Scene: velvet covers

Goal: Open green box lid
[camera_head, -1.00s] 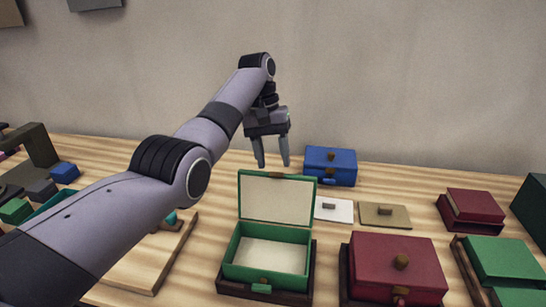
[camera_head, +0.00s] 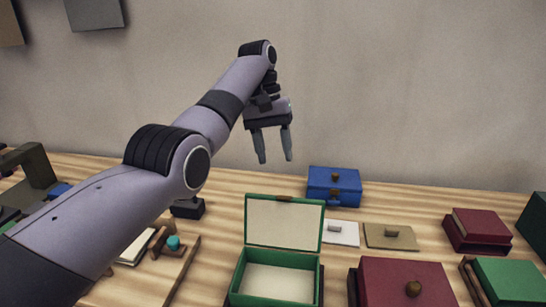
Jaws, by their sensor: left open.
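The green box (camera_head: 240,278) stands on the table in the lower middle of the head view. Its lid (camera_head: 284,222) is raised upright at the back, showing a cream inner face. The inside of the box is cream and looks empty. My left gripper (camera_head: 274,160) is open and empty, with its fingers pointing down. In the picture it hangs above the raised lid, apart from it. My right gripper is not in view.
A blue box (camera_head: 334,187) is behind and right of the green box. Flat white (camera_head: 341,233) and tan (camera_head: 390,237) panels lie near it. A dark red box (camera_head: 405,280) stands close on the right. More red and green boxes are at the far right.

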